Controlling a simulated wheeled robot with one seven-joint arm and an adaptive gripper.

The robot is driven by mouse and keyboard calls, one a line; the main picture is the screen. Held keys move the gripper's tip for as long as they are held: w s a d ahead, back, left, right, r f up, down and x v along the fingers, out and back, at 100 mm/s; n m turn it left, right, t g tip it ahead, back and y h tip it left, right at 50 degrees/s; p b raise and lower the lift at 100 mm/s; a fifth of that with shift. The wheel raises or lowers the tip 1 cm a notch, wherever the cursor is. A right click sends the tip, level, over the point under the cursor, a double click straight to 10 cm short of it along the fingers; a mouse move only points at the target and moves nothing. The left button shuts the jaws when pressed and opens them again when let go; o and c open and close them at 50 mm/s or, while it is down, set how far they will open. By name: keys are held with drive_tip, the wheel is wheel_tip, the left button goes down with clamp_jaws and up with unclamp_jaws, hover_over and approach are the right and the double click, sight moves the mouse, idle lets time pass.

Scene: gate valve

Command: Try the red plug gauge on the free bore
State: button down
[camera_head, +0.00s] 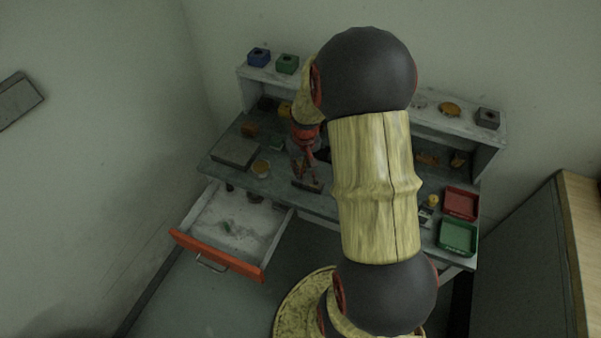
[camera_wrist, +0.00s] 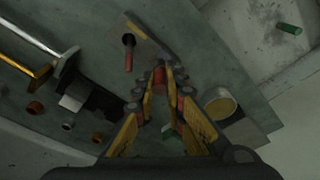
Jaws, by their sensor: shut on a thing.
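My gripper (camera_wrist: 160,82) is shut on a small red cylinder, which looks like the red plug gauge (camera_wrist: 158,76), held between its fingertips above the bench. In the head view my gripper (camera_head: 307,178) shows small and dark over the front middle of the bench, partly behind my arm.
A drawer (camera_head: 190,226) with an orange front stands open, with a green plug (camera_wrist: 290,28) inside. A round tin (camera_wrist: 220,103), orange rings (camera_wrist: 35,108) and metal rods (camera_wrist: 25,67) lie around. A red tray (camera_head: 461,203) and green tray (camera_head: 457,237) sit at right.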

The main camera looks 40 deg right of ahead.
drive_tip(key=shift+r+p, duration=1.9)
drive_tip(key=shift+r, duration=1.1)
drive_tip(key=shift+d+f, duration=0.1)
